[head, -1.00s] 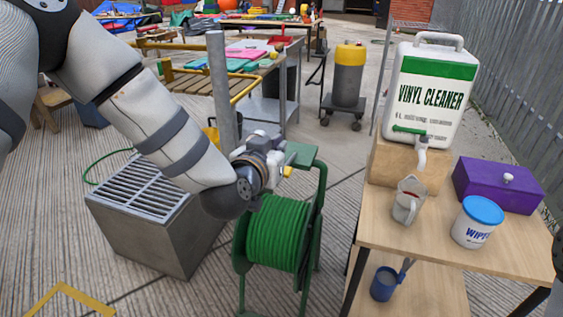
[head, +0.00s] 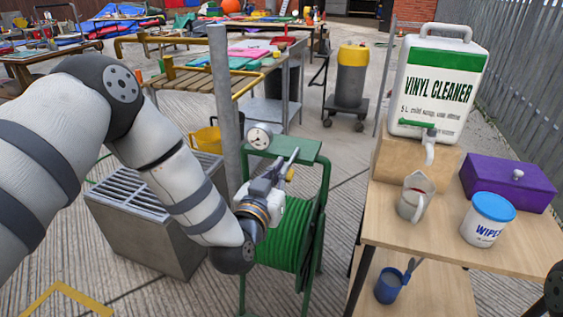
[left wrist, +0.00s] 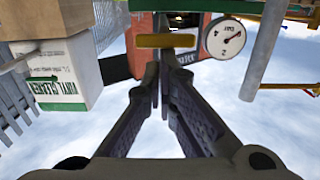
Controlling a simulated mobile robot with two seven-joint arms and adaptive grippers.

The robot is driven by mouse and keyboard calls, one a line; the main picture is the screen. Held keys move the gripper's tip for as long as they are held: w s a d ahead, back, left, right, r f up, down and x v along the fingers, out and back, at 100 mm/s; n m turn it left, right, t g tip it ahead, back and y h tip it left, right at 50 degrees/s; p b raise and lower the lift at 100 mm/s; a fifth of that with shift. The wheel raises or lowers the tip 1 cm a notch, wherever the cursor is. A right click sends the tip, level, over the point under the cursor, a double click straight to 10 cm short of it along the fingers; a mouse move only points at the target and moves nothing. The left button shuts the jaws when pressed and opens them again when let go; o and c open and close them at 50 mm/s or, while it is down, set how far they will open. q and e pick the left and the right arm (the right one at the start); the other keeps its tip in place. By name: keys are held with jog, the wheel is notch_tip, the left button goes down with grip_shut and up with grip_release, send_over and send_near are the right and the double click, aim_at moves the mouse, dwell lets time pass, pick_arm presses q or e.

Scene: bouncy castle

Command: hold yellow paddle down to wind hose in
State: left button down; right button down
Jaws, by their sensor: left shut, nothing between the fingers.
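The green hose (head: 285,232) is wound on a green reel stand (head: 318,215) in the head view. The yellow paddle shows as a small yellow piece (head: 289,174) by my gripper there, and as a yellow bar (left wrist: 165,41) in the left wrist view, just beyond the fingers. My left gripper (head: 289,161) is over the reel, pointing up and away, partly hidden by its own wrist. In the left wrist view its fingers (left wrist: 162,72) come together with nothing between them. I cannot tell whether they touch the paddle. My right gripper is not in view.
A round gauge (head: 258,136) is beside the green top plate (head: 290,148). A grey post (head: 222,110) and a grated metal box (head: 140,225) stand left. A wooden table (head: 415,238) with a jug, wipes tub and purple box stands close on the right.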

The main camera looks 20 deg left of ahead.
pick_arm(q)
jog(key=shift+f, duration=0.55)
dwell(2.1)
